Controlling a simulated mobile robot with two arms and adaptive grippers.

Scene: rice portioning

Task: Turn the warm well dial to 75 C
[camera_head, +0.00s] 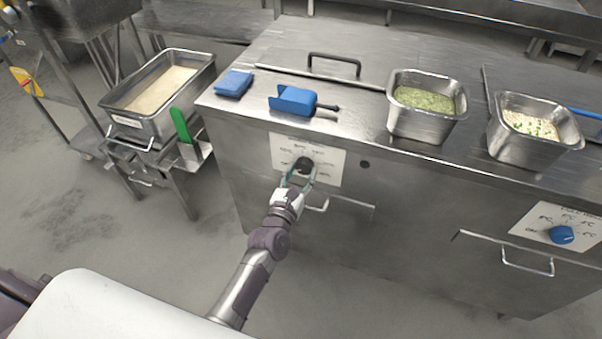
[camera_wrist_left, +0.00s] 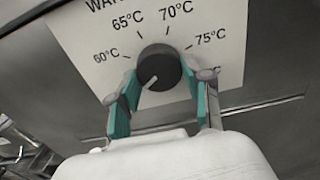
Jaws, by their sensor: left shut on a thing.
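The warm well dial (camera_head: 304,164) is a round black knob on a white label plate (camera_head: 333,172) on the front of the steel counter. In the left wrist view the dial (camera_wrist_left: 158,66) has a white mark pointing to the lower left, below the 60°C label. Labels 65, 70 and 75°C run clockwise around its top to the right; one further label is partly hidden by a finger. My left gripper (camera_head: 300,177) is shut on the dial, with its teal finger pads (camera_wrist_left: 162,92) on either side. My right gripper is not in view.
A blue dial (camera_head: 561,235) sits at the right of the counter front. Below the dials are door handles (camera_head: 318,206). A rice pan (camera_head: 188,107) stands at left.

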